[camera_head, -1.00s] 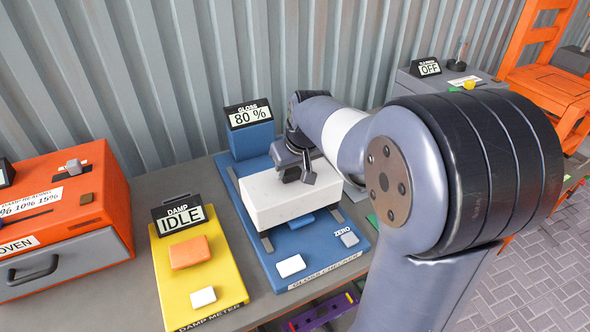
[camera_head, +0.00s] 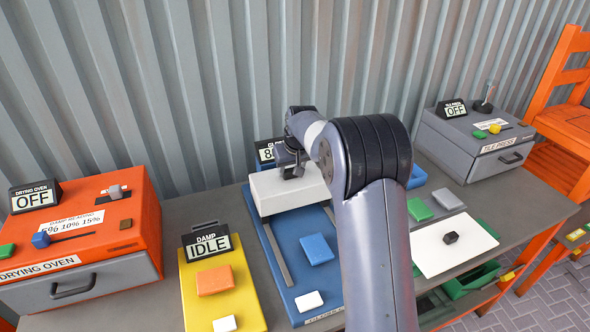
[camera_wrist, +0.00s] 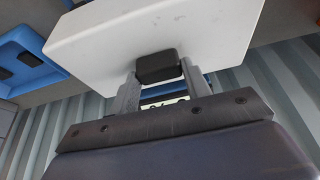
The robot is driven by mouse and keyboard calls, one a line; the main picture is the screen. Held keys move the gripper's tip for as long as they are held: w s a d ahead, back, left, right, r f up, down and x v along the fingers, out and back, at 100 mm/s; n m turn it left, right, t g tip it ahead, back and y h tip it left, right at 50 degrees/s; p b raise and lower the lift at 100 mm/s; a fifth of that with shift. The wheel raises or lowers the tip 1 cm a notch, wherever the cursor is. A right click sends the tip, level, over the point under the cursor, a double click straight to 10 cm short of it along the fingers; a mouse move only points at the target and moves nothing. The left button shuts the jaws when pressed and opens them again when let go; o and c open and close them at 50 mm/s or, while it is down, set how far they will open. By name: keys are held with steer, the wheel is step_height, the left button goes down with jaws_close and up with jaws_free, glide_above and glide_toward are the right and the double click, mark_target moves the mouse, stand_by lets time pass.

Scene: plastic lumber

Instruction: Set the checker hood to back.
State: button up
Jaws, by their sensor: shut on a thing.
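The checker hood (camera_head: 272,195) is a white block on the blue gloss checker (camera_head: 290,245). It sits at the back end of the grey rails, close to the checker's display (camera_head: 268,152). A blue tile (camera_head: 317,249) lies uncovered in front of it. My gripper (camera_head: 291,170) is at the top of the hood. In the wrist view, my gripper (camera_wrist: 158,82) is shut on the hood's black knob (camera_wrist: 158,66), with the white hood (camera_wrist: 105,35) beyond it. My arm hides the checker's right side, and the display is partly covered.
The yellow damp meter (camera_head: 245,275) with an orange tile stands left, and the orange drying oven (camera_head: 145,215) is farther left. A white board (camera_head: 440,255) with a small black knob lies right of my arm. The grey tile press (camera_head: 455,145) is at the back right. A corrugated wall (camera_head: 200,90) stands behind.

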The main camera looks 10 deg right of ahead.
steer(key=shift+w+r, duration=0.15)
steer(key=o, duration=1)
steer(key=shift+c, duration=0.2)
steer(key=o, duration=0.4)
steer(key=shift+w+a, duration=0.1)
steer(key=shift+o, duration=0.2)
steer(key=a+b+v, duration=0.1)
steer(key=v, duration=0.9)
steer(key=shift+s+d+r+b, duration=0.25)
steer(key=shift+d+b, duration=0.1)
steer(key=shift+d, duration=0.15)
steer(key=p+x, duration=0.1)
steer(key=x, duration=1)
steer(key=shift+s+d+f, duration=0.1)
steer(key=shift+s+d, duration=0.15)
steer(key=shift+s, duration=0.6)
